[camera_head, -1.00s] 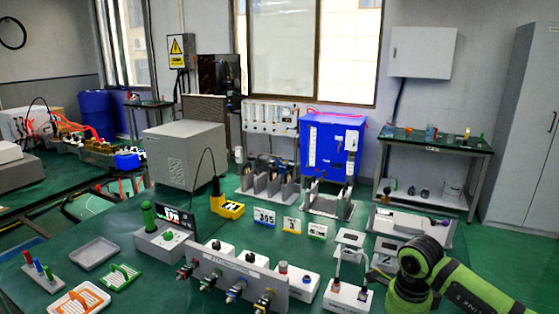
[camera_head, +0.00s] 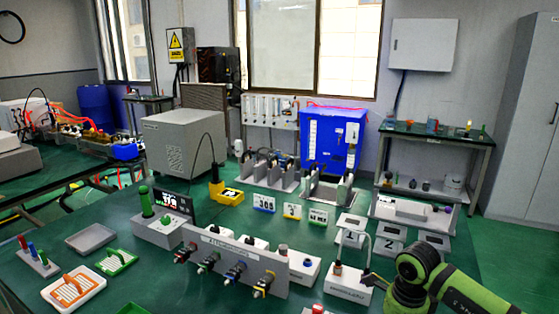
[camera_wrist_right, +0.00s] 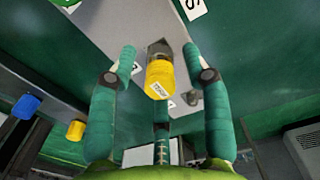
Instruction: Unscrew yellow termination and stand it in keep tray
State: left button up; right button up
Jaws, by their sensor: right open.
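In the right wrist view a yellow termination (camera_wrist_right: 160,78) with a small printed label sits on a metal connector at a grey surface. My left gripper is not in view.
A grey panel (camera_head: 236,262) with several coloured connectors stands at the front middle. A white labelled box (camera_head: 348,290) with a looped cable is near my right arm. A blue cap (camera_wrist_right: 27,105) and a second yellow cap (camera_wrist_right: 75,130) are left of my fingers.

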dwell(1.0)
grip_shut()
jog(key=shift+r+p, duration=1.7)
jog(key=shift+r, duration=1.35)
